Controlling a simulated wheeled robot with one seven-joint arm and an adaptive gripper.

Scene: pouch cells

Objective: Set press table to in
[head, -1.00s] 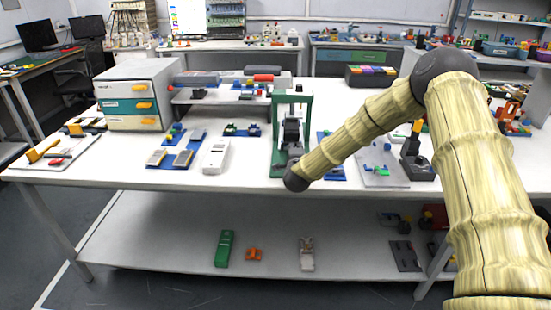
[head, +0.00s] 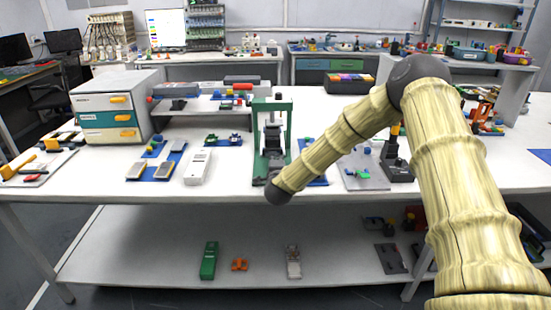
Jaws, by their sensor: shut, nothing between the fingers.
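The press (head: 288,127) is a green upright frame on the white bench, just left of the middle in the head view. Dark shapes fill the space between its posts. My forearm reaches in from the right, and its dark wrist end is low in front of the press base. My gripper (head: 272,130) appears as a dark narrow shape ahead of the wrist, shut and empty at the press. Its fingertips are hard to separate from the dark press parts. The press table is largely hidden by my wrist and gripper, so its position and any contact cannot be told.
A white handheld device (head: 198,168) and blue trays (head: 150,172) lie left of the press. A drawer cabinet (head: 115,105) stands further left. A grey board (head: 362,172) and a dark stand (head: 397,165) are to the right. The lower shelf (head: 150,262) holds several items.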

